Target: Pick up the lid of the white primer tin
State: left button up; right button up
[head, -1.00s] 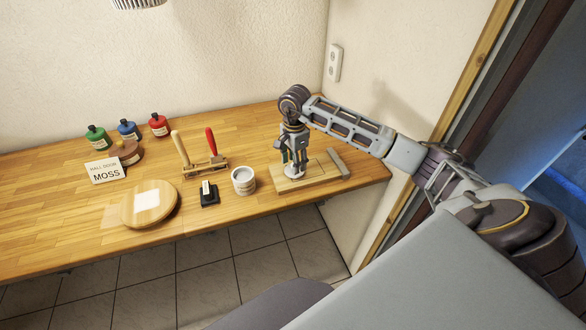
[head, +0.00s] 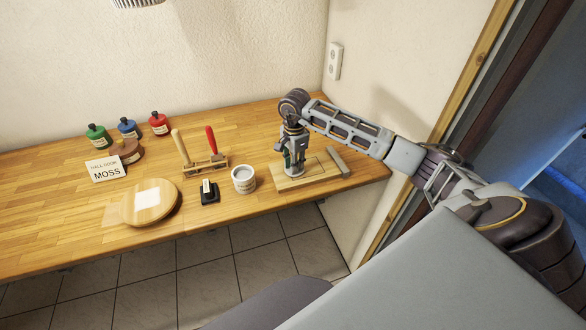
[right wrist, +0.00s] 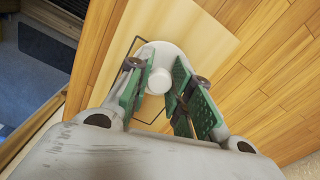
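The white primer tin (head: 243,180) stands open near the bench's front edge, showing pale contents. Its lid is a round white disc with a knob. It lies on a pale wooden board (head: 318,170) and shows in the right wrist view (right wrist: 152,50). My right gripper (head: 293,165) points down over the lid. Its green pads stand close on both sides of the knob (right wrist: 160,80) and appear to touch it. The lid looks level and still on the board. In the head view the fingers hide much of it. My left gripper is not in view.
A grey bar (head: 339,161) lies at the board's right end. Left of the tin are a small black holder (head: 209,192), a rack with red and pale handles (head: 205,168), a round wooden board (head: 150,204), a MOSS card (head: 106,170) and several bottles (head: 130,130).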

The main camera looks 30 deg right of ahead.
grip_shut()
notch_tip(320, 180, up, 8)
jog(key=shift+r+b, duration=0.2)
jog(key=shift+b, duration=0.7)
jog(key=shift+r, duration=0.8)
